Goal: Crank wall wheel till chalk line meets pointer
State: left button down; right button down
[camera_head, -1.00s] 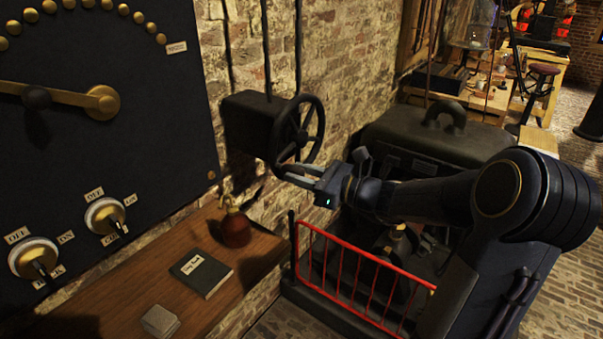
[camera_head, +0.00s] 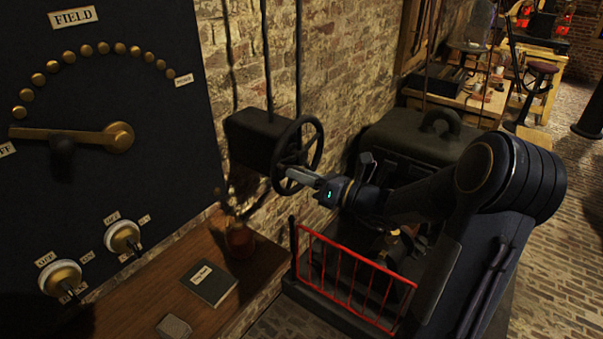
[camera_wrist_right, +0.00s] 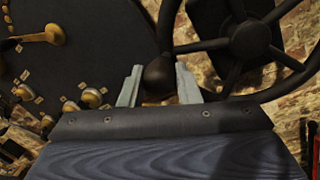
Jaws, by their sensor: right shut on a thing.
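The wall wheel (camera_head: 298,155) is a dark spoked handwheel on a black box fixed to the brick wall. It also fills the top right of the right wrist view (camera_wrist_right: 250,40). My right gripper (camera_head: 302,176) is at the lower part of the wheel, on its near side. In the right wrist view, its two pale fingers (camera_wrist_right: 160,85) are shut on the dark round crank knob (camera_wrist_right: 159,76), one on each side. I cannot make out a chalk line or a pointer on the wheel. My left gripper is not in view.
A black panel (camera_head: 130,190) with a brass arm, studs and two switches stands at left. A wooden shelf (camera_head: 150,285) holds a book (camera_head: 213,284) and a reddish bottle (camera_head: 240,240). A red railing (camera_head: 355,277) stands below my right arm, before a dark machine (camera_head: 420,140).

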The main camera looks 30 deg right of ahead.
jog(key=shift+d+r, duration=0.1)
jog(key=shift+r, duration=0.15)
jog(key=c, duration=1.1)
grip_release()
jog(key=shift+f, duration=0.1)
